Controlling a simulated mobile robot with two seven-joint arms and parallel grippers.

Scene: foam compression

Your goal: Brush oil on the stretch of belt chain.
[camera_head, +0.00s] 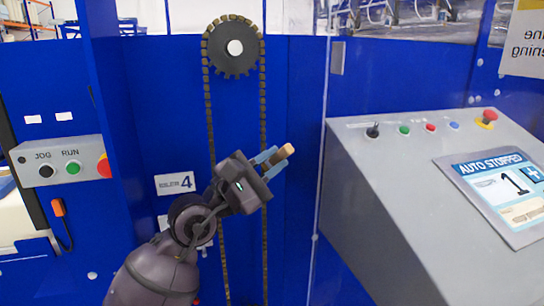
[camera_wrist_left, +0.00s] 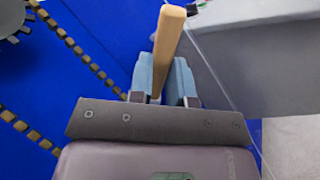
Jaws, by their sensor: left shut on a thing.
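The belt chain (camera_head: 209,120) hangs in two vertical runs from a dark toothed sprocket (camera_head: 235,48) on a blue panel. In the left wrist view the chain (camera_wrist_left: 77,48) runs diagonally at the left. My left gripper (camera_head: 272,160) is in front of the right-hand run, below the sprocket. It is shut on a brush, whose light wooden handle (camera_head: 286,151) sticks out up and right. The handle also shows between the blue fingers in the left wrist view (camera_wrist_left: 168,40). The brush's bristles are hidden. My right gripper is not in view.
A grey control console (camera_head: 400,200) with buttons and a screen (camera_head: 505,190) reading "AUTO STOPPED" stands at the right. A JOG/RUN button box (camera_head: 62,162) is at the left.

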